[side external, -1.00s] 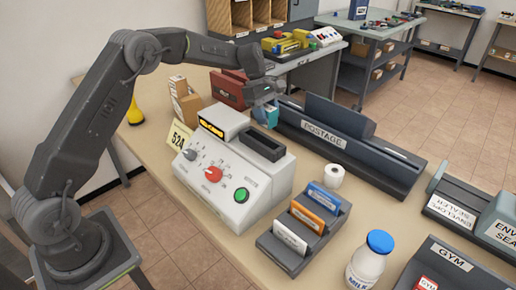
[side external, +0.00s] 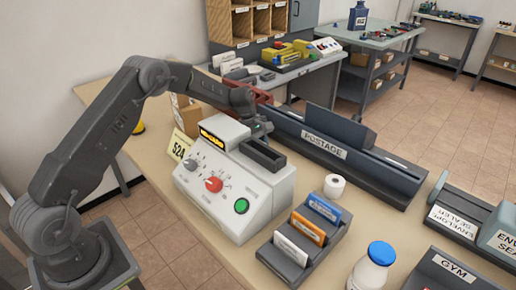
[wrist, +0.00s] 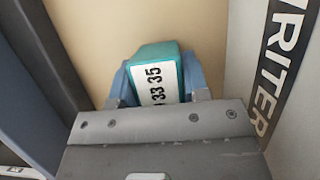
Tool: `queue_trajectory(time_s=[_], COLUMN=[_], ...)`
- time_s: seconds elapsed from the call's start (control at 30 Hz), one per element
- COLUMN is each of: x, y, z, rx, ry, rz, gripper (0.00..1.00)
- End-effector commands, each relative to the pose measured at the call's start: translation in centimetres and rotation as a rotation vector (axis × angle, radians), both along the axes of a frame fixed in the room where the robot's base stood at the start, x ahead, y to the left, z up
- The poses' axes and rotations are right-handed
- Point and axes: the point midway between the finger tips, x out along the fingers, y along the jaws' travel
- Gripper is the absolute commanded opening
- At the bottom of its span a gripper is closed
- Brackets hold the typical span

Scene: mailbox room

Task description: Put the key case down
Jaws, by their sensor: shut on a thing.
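The key case is a small teal block with a white label reading "33 35", seen in the wrist view (wrist: 152,53). My gripper (wrist: 157,88) is shut on it, with blue fingers on both sides. Tan tabletop shows beyond the case; I cannot tell whether the case touches it. In the side view my gripper (side external: 262,128) is low behind the white machine (side external: 235,190), beside its dark slot. The case is hidden there.
The dark POSTAGE unit (side external: 345,160) stands close on the far side of my gripper. A red-brown box (side external: 256,98) is behind it. A white roll (side external: 334,186), a card rack (side external: 305,240) and a bottle (side external: 370,270) stand nearer on the table.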

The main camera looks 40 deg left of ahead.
Motion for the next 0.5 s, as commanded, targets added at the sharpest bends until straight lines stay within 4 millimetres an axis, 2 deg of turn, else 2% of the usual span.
queue_trajectory(time_s=[0.3,0.33,0.5], x=[0.03,0.02,0.01], y=[-0.01,0.0,0.0], z=[-0.21,-0.22,-0.19], rx=[0.0,0.0,0.0], ry=[-0.001,-0.001,0.0], rz=[0.0,0.0,0.0], gripper=[0.17,0.44,0.6])
